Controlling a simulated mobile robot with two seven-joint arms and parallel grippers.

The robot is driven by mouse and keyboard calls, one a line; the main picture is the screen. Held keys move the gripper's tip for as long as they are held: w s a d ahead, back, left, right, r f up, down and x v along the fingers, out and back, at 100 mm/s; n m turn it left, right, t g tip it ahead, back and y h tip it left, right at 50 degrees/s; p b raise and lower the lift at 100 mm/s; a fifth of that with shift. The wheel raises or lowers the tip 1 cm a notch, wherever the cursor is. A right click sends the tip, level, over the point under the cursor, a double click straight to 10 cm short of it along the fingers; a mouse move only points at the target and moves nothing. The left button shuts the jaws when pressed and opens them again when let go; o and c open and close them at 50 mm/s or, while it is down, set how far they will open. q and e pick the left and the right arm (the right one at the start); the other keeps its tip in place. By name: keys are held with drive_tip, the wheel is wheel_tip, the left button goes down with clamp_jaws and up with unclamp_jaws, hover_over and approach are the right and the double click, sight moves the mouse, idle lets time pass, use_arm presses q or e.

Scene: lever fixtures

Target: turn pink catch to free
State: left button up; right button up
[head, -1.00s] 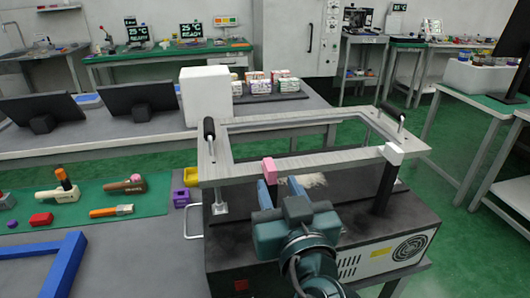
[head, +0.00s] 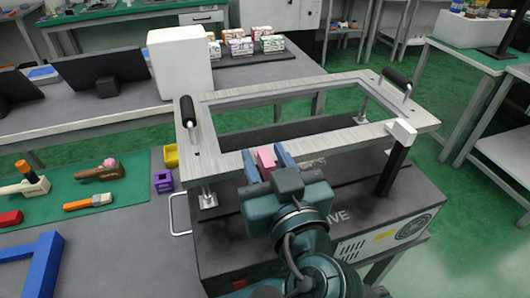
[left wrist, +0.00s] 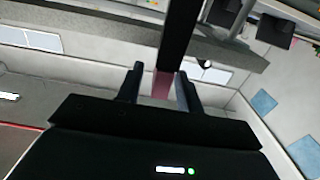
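The pink catch (head: 265,158) is a small block on the front bar of a grey metal frame (head: 330,142). In the left wrist view the pink catch (left wrist: 163,84) shows between the fingers. My left gripper (head: 267,156) is open, with one blue finger on each side of the pink catch. In the left wrist view, gaps show between the catch and both fingers of the gripper (left wrist: 162,82). The catch's lower part is hidden by the gripper body. My right gripper is not in view.
The frame carries black handles at its left (head: 187,110) and back right (head: 396,82), and a white block (head: 401,131) at its right corner. It stands over a dark machine box (head: 400,215). Tools lie on a green mat (head: 95,216) at left.

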use_arm(q)
drive_tip(key=shift+c, duration=0.3)
clamp_jaws()
